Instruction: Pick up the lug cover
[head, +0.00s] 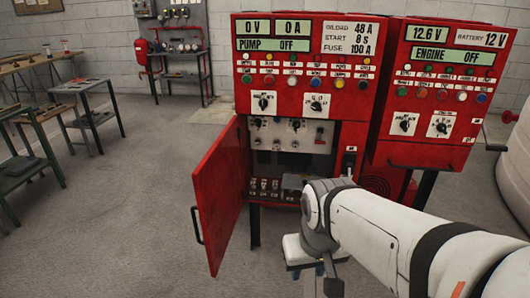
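I cannot single out the lug cover with certainty. The left red panel (300,75) has its lower door (220,195) swung open to the left. Inside the open compartment, a row of small dark-and-white terminals (264,186) sits along the bottom, with a grey block (292,182) to their right, partly behind my arm. My white arm reaches in from the lower right, and its wrist bends down in front of the cabinet's lower right part. The end of my arm, around my gripper (312,268), is low in front of the cabinet; its fingers cannot be made out.
A second red panel (435,85) stands at right, beside a large pale cylinder (517,160) at the right edge. Workbenches (88,112) stand at left, and a rack with gauges (180,62) is by the back wall. Grey floor (130,210) is clear left of the open door.

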